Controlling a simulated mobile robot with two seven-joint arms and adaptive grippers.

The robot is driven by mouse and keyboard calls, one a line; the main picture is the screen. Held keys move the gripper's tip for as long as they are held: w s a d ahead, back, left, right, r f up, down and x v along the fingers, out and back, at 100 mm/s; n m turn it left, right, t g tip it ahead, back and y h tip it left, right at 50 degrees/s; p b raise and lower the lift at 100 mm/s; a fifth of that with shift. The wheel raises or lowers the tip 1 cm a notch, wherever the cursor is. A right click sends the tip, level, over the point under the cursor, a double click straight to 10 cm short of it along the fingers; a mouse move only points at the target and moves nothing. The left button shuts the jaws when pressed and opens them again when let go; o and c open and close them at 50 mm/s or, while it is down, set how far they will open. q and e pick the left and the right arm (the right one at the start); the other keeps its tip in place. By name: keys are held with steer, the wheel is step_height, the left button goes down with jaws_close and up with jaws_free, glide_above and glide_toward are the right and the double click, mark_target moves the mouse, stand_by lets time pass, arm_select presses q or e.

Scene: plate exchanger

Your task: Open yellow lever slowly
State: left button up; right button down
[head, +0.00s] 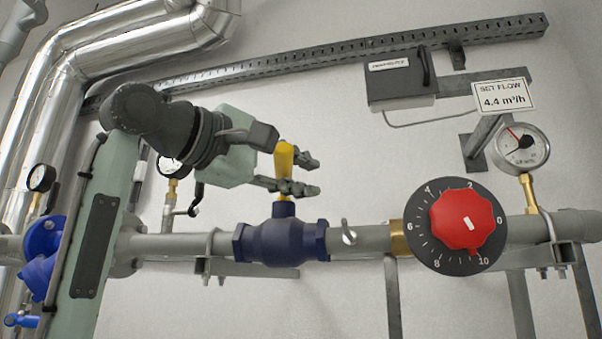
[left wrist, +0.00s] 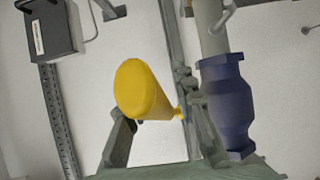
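The yellow lever (head: 284,158) stands upright on the dark blue valve body (head: 283,240), across the grey horizontal pipe. My left gripper (head: 296,174) comes in from the left at the height of the lever, with its fingers apart. In the left wrist view the yellow lever (left wrist: 145,92) lies between the two spread fingers, its rounded end toward the camera. Its stem runs toward the right finger; whether it touches that finger I cannot tell. The blue valve body (left wrist: 229,105) is to the right of that finger. My right gripper is in neither view.
A red knob (head: 462,219) on a black numbered dial sits right of the valve. A gauge (head: 522,147) and a "SET FLOW 4.4 m³/h" sign (head: 503,96) are above it. A grey box (head: 400,80) hangs on the wall. Shiny pipes (head: 140,40) fill the upper left.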

arm_select(q)
jaws_close()
steer(key=shift+d+t, duration=0.1)
steer(key=shift+t, duration=0.2)
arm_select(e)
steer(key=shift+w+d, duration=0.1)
